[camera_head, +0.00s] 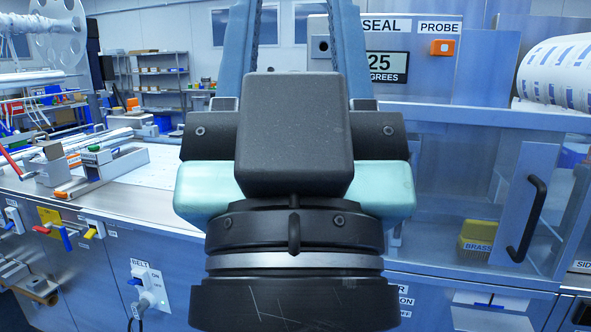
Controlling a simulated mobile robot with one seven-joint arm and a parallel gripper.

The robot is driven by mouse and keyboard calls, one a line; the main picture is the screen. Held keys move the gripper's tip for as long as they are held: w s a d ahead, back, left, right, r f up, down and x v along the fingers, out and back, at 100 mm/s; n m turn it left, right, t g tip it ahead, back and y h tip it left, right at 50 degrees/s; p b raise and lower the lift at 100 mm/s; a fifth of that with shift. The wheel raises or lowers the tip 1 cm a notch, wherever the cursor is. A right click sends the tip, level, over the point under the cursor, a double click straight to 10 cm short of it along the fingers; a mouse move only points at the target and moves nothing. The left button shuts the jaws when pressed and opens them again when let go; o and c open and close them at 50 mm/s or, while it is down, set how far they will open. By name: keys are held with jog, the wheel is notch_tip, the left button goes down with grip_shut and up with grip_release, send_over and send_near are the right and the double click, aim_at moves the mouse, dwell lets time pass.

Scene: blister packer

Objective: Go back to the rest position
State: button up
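My gripper (295,18) fills the middle of the head view, seen from behind its dark housing. Its two blue-grey fingers stand wide apart and reach up past the top edge, so their tips are out of view.
A steel bench (140,200) with fixtures runs along the left. A seal panel (384,66) reading 25 degrees and an orange probe (442,47) are at upper right.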

notch_tip(320, 180, up, 20)
jog(key=p, duration=2)
